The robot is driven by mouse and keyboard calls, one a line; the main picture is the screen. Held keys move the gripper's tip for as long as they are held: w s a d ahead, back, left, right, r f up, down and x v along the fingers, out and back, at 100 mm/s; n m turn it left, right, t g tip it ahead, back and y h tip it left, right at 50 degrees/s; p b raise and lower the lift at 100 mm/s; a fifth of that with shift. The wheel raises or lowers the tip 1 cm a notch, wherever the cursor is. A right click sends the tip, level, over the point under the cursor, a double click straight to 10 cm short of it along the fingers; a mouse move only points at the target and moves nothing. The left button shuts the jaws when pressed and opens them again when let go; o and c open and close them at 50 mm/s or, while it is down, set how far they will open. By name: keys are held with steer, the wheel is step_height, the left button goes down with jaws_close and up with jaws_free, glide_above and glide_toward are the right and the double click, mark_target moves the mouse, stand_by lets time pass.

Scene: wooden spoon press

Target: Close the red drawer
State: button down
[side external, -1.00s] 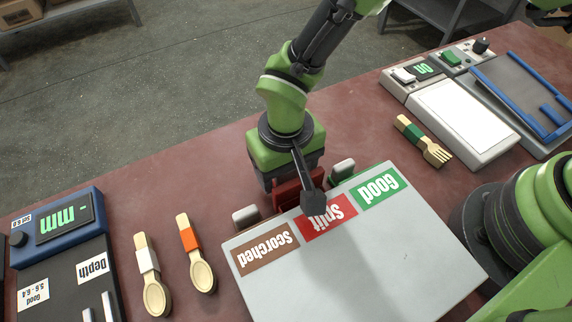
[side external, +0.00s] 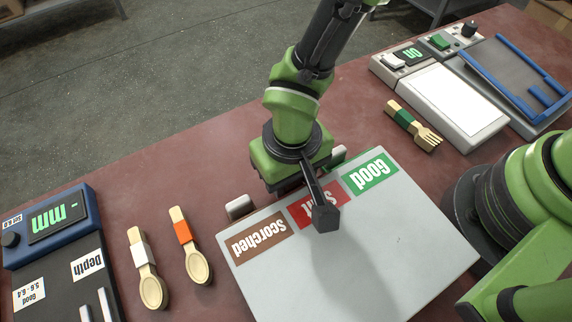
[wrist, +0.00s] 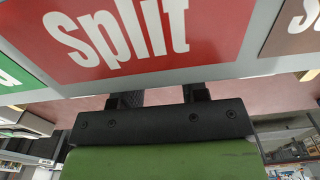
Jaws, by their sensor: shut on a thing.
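The grey cabinet (side external: 385,235) has a red Split label (side external: 299,212) on top, between a brown Scorched label (side external: 258,238) and a green Good label (side external: 369,175). The red drawer's front is hidden behind my gripper (side external: 290,187) in the side view. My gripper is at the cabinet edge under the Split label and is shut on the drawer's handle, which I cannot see. In the wrist view, my gripper's fingers (wrist: 160,95) are spaced apart and their tips pass out of sight under the cabinet edge.
Grey handles of the neighbouring drawers (side external: 240,206) (side external: 338,153) stand on either side of my gripper. Two wooden spoons (side external: 197,262) (side external: 152,286) and a blue depth gauge (side external: 48,222) lie left. A wooden fork (side external: 427,137) and a white panel (side external: 457,108) are right.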

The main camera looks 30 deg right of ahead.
steer(key=shift+s, duration=0.3)
steer(key=c, duration=0.6)
jaws_free()
steer(key=shift+c, duration=0.2)
steer(key=shift+w, duration=0.1)
step_height(320, 180, up, 10)
